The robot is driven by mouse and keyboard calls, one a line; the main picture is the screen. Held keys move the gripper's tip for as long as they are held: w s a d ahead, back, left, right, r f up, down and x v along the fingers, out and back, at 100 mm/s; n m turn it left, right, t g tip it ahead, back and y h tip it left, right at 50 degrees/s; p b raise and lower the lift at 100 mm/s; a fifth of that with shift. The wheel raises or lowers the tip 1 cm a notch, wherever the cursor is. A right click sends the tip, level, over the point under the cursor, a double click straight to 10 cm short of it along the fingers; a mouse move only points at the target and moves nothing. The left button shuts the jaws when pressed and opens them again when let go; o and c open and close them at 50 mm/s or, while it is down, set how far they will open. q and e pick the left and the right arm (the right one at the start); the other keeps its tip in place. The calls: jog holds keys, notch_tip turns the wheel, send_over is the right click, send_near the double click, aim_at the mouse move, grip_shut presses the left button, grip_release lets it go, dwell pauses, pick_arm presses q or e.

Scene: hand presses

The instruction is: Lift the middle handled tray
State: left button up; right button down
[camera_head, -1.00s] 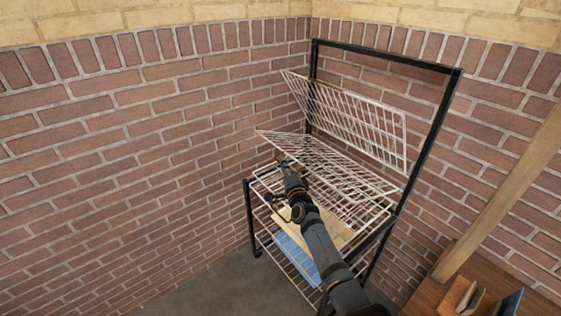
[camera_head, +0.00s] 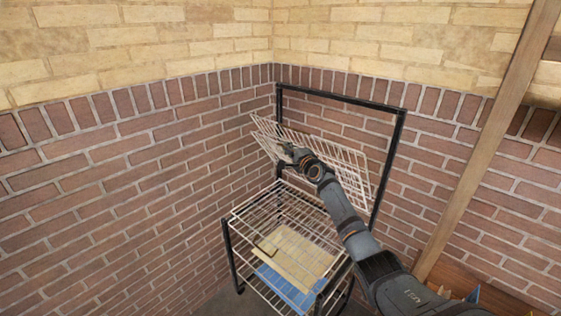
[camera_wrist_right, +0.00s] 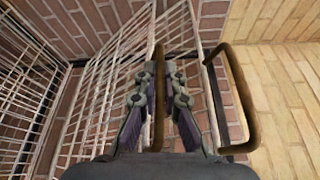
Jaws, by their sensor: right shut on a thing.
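The middle handled tray (camera_head: 268,148), a white wire grid, is tilted steeply up on the black-framed rack. It lies close in front of the upper wire tray (camera_head: 345,160), and the two overlap in the head view. My right gripper (camera_head: 286,152) is at the middle tray's free edge. In the right wrist view, my right gripper (camera_wrist_right: 160,78) is shut on a brown handle (camera_wrist_right: 158,105), with a finger on each side. The middle tray's grid (camera_wrist_right: 105,95) spreads left of it. A second brown handle (camera_wrist_right: 243,100) stands to the right, beside the upper tray. My left gripper is not in view.
A lower wire shelf (camera_head: 275,200) stays level on the rack. Beige (camera_head: 300,255) and blue (camera_head: 285,290) flat sheets lie below it. Brick walls (camera_head: 120,190) close in behind and left. A wooden post (camera_head: 490,140) slants at the right.

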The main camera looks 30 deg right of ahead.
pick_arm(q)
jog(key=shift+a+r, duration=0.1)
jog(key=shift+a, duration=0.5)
pick_arm(e)
jog(key=shift+w+d+r, duration=0.25)
jog(key=shift+d+r, duration=0.2)
jog(key=shift+d, duration=0.2)
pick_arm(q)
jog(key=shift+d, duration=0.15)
pick_arm(e)
jog(key=c, duration=1.8)
grip_release()
jog(key=o, duration=0.3)
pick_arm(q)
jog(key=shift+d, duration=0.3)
pick_arm(e)
jog(key=shift+o, duration=0.2)
